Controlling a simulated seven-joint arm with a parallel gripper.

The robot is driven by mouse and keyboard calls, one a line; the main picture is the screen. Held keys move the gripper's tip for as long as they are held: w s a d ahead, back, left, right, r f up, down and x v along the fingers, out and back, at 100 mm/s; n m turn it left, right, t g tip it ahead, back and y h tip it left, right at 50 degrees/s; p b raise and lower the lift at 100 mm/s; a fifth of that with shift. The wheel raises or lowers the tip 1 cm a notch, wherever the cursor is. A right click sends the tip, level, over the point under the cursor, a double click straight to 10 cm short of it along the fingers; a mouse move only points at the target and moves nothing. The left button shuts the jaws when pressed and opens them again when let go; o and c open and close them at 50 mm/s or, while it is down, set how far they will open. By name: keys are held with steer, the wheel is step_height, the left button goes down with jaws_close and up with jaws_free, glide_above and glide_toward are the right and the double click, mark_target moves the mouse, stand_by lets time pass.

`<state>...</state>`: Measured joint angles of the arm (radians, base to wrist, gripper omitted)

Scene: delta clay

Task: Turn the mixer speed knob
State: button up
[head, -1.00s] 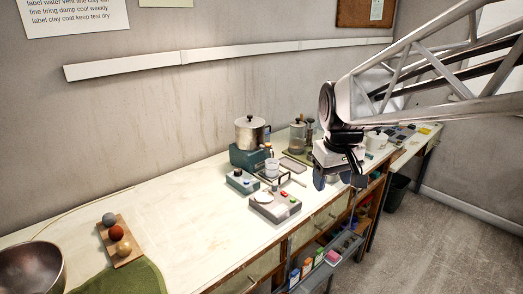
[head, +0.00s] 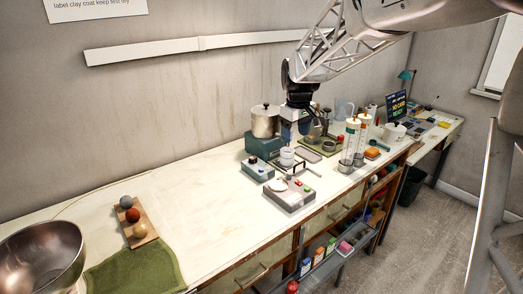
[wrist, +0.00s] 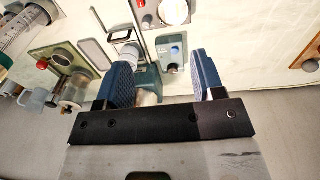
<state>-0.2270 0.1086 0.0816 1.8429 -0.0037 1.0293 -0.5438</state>
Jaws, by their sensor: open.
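A teal mixer-like base (head: 262,147) carries a metal pot (head: 265,121) near the wall; which knob is the speed knob cannot be told. A small teal box (head: 257,169) with small controls on top stands in front of it. In the wrist view, the teal box (wrist: 171,50) lies beyond my fingertips, with a pale round control and a dark one. My gripper (wrist: 162,64) is open and empty, its two blue fingers wide apart. The base (wrist: 148,77) and part of the pot show between them. In the head view, my gripper (head: 302,124) hangs just right of the pot.
A grey box (head: 290,195) with a white disc and coloured buttons is near the front edge. A cup (head: 287,156) on a stand and a tray (head: 308,156) are close by. Tall clear cylinders (head: 356,143) stand to the right. The bench's left middle is clear.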

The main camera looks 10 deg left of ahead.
steer(key=w+a+f+n, duration=0.2)
steer(key=w+a+f, duration=0.3)
steer(key=w+a, duration=0.3)
steer(key=n+g, duration=0.1)
steer(key=n, duration=0.2)
glide_above(253, 157)
step_height(253, 157, down, 7)
steer(key=shift+s+f, duration=0.15)
steer(key=shift+f, duration=0.05)
steer(key=shift+f, duration=3.9)
steer(key=c, duration=0.9)
